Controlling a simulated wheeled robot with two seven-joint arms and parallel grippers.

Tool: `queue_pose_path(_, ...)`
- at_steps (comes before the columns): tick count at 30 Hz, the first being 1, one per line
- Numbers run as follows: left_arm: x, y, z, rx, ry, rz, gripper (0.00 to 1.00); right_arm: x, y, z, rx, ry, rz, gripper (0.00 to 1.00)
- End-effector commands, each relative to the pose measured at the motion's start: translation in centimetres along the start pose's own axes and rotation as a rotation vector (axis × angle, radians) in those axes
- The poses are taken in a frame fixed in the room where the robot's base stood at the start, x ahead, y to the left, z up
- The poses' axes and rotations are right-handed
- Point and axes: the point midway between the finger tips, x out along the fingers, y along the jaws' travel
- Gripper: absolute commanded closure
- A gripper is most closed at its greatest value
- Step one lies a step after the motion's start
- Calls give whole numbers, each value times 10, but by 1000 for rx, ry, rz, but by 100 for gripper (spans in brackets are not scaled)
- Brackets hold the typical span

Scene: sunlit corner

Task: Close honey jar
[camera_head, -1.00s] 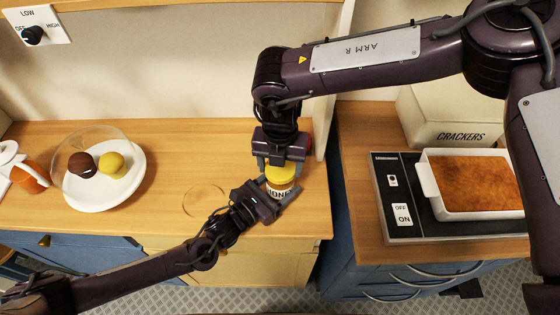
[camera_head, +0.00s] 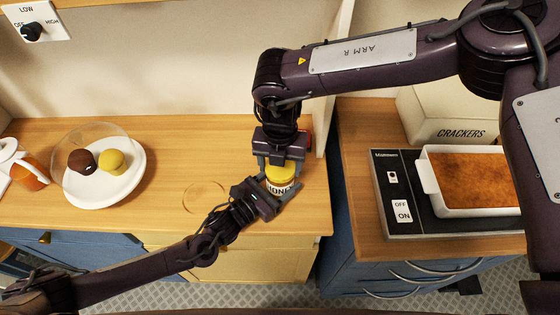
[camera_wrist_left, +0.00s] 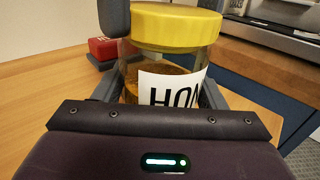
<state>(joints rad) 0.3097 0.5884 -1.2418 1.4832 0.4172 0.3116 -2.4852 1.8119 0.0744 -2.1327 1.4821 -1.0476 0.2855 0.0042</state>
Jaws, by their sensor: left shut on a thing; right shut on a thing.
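The honey jar (camera_head: 279,187) stands upright on the wooden counter near its front right corner, with a "HONEY" label on clear glass and amber honey inside. Its yellow lid (camera_head: 280,173) sits on top and looks level in the left wrist view (camera_wrist_left: 175,26). My left gripper (camera_head: 277,201) is shut around the jar's body from the front left. My right gripper (camera_head: 281,168) comes down from above and is shut on the yellow lid; a dark finger of it shows beside the lid in the left wrist view. Whether the lid is fully seated I cannot tell.
A faint ring (camera_head: 205,197) marks the counter. A red object (camera_wrist_left: 103,49) sits behind the jar. A baking dish (camera_head: 428,178) and crackers box (camera_head: 450,115) are at the right.

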Motion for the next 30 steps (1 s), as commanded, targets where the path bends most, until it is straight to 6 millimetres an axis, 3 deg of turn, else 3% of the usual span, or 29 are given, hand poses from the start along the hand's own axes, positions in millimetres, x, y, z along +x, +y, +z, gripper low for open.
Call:
queue_pose_path(4,0,0,0,0,-1,0,99,0,1,0,57,1,2,56)
queue_pose_path(7,0,0,0,0,-1,0,99,1,2,-1,233,5,4,56)
queue_pose_path(21,0,0,0,0,0,0,99,1,6,3,1472,5,-1,56)
queue_pose_path(30,0,0,0,0,1,0,99,0,4,8,2177,0,1,56)
